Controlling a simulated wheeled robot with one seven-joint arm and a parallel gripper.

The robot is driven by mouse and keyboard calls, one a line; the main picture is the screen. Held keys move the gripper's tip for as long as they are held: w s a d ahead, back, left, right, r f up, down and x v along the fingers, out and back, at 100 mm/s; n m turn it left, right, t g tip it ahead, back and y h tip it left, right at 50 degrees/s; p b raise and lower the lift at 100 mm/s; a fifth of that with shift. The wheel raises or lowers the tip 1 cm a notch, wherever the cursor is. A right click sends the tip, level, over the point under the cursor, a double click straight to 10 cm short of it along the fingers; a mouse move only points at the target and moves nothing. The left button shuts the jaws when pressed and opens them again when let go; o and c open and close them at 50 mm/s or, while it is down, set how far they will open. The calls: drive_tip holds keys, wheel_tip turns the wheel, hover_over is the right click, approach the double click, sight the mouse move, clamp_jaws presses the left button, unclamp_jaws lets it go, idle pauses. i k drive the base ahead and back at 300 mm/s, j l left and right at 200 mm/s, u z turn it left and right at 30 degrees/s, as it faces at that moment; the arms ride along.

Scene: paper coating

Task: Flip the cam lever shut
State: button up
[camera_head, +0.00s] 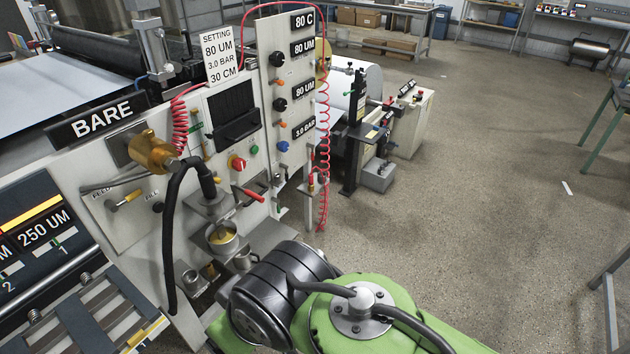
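No lever in view is labelled as the cam lever, and I cannot tell which one it is. A lever with a red grip (249,193) sticks out from the lower right of the white machine panel. A small lever with an orange grip (128,198) sits on a plate at the panel's left, by partly readable labels. I cannot tell whether either is open or shut. My green and black arm fills the bottom middle, in front of the panel's lower part. My gripper is not in view.
A brass fitting (150,152) with a thick black hose (170,235) hangs before the panel. Metal cups, one (222,238) holding yellow material, sit on low brackets. Open floor (480,200) lies right.

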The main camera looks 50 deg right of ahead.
sight(234, 188)
drive_tip(key=z, duration=1.05)
drive_tip(key=i+u, duration=0.35)
drive_tip(key=i+l+u, duration=0.1)
drive_tip(key=u, duration=0.25)
drive_tip(key=i+l+u, duration=0.2)
drive_tip(key=u, duration=0.2)
